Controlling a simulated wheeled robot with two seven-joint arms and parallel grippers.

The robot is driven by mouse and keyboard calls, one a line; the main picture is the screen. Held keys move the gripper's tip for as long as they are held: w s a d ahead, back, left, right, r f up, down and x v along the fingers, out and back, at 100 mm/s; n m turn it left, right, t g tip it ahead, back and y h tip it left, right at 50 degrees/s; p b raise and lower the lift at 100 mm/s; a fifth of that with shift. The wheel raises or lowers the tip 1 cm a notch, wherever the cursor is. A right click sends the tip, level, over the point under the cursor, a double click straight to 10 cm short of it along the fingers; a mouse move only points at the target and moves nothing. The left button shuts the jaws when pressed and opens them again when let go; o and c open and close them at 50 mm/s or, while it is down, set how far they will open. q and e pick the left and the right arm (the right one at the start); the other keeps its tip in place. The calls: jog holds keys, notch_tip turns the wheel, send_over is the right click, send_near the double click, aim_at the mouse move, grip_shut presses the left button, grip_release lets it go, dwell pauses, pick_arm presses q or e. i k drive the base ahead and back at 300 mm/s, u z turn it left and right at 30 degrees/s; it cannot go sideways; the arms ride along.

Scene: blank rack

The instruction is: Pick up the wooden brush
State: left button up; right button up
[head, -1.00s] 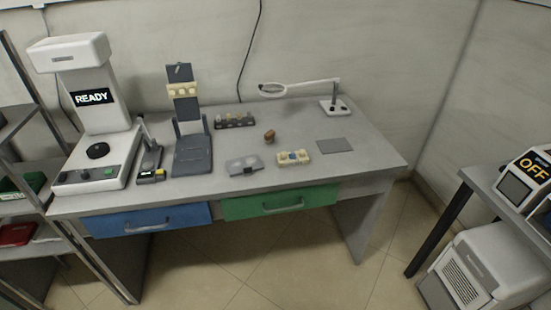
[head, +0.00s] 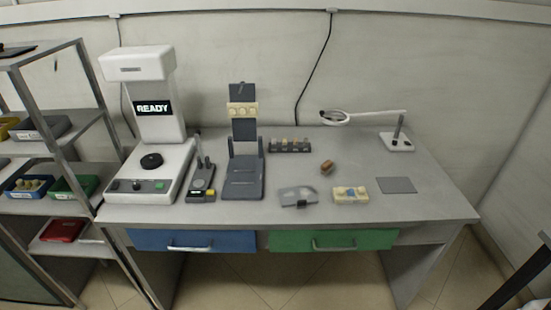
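A small brown object (head: 326,167), which looks like the wooden brush, lies on the grey workbench (head: 440,208) right of centre. It sits between a dark rack of small pieces behind it and a cream block in front of it. It is small in view, so its bristles are hard to make out. Neither of my grippers shows in the head view.
A white READY machine (head: 150,120), a small tester (head: 202,180) and a dark stand (head: 243,175) fill the bench's left half. A dark rack (head: 290,146), grey plate (head: 298,196), cream block (head: 350,195), flat pad (head: 397,185) and magnifier lamp (head: 397,142) surround the brush. Shelves (head: 60,150) stand left.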

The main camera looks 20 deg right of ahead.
aim_at(325, 167)
jog(key=u, duration=0.15)
jog(key=i, duration=0.7)
jog(key=z, duration=0.75)
jog(key=i, duration=0.4)
jog(key=z, duration=0.5)
